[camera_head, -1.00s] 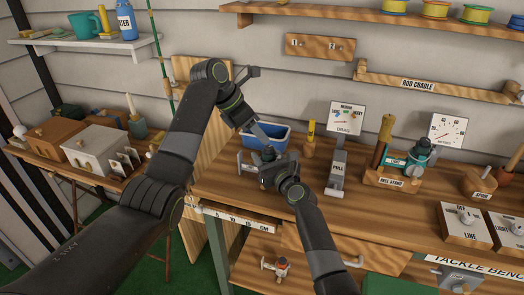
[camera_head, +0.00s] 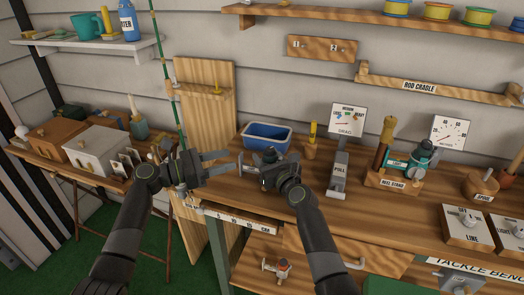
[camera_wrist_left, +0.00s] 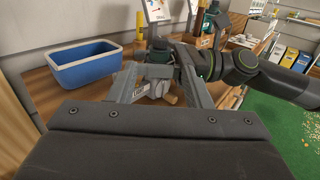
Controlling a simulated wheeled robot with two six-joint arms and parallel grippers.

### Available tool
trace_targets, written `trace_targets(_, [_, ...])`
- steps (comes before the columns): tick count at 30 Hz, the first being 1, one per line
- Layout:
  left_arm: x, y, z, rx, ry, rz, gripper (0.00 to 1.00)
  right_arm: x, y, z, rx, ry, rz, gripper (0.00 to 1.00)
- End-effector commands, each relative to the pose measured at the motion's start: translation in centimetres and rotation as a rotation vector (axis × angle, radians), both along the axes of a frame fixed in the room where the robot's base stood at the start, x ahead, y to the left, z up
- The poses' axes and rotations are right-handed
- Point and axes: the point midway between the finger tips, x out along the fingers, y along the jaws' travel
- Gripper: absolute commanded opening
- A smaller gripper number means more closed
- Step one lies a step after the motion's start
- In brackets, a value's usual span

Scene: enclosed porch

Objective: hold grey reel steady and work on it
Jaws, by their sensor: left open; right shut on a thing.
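The grey reel (camera_head: 268,156) is a small dark body at the left end of the bench, mostly hidden by my right gripper (camera_head: 262,172), which is shut on it. In the left wrist view the reel (camera_wrist_left: 159,72) shows just beyond the fingertips, with a small wooden knob below it. My left gripper (camera_head: 226,165) is open and empty, left of the reel, its fingers pointing right toward it. It also shows in the left wrist view (camera_wrist_left: 158,82). I cannot tell whether the fingers touch the reel.
A blue bin (camera_head: 267,136) stands just behind the reel. A PULL lever with a drag gauge (camera_head: 346,119) stands to the right. A reel stand (camera_head: 392,182) holds a teal reel. Another small reel (camera_head: 282,267) is on the lower shelf. A green rod (camera_head: 168,80) stands left of the bench.

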Motion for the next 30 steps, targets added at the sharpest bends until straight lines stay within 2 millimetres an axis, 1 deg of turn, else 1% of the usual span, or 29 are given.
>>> trace_targets(5, [1.1, -2.7, 0.2, -0.003, 0.000, -0.004, 0.45, 0.0, 0.0, -0.1, -0.001, 0.002, 0.001, 0.16])
trace_targets(12, [3.1, -7.2, 0.2, -0.003, 0.001, -0.003, 0.45, 0.0, 0.0, -0.1, -0.002, 0.001, 0.001, 0.16])
trace_targets(15, [3.7, -8.7, 0.1, -0.001, 0.002, -0.003, 0.45, 0.0, 0.0, -0.1, -0.002, 0.001, 0.000, 0.16])
trace_targets(21, [4.5, -10.3, 0.1, 0.000, 0.001, -0.001, 0.45, 0.0, 0.0, -0.1, -0.002, 0.000, 0.000, 0.16])
trace_targets(30, [4.6, -10.6, 0.0, 0.001, 0.000, -0.001, 0.45, 0.0, 0.0, -0.1, -0.002, 0.000, 0.000, 0.16])
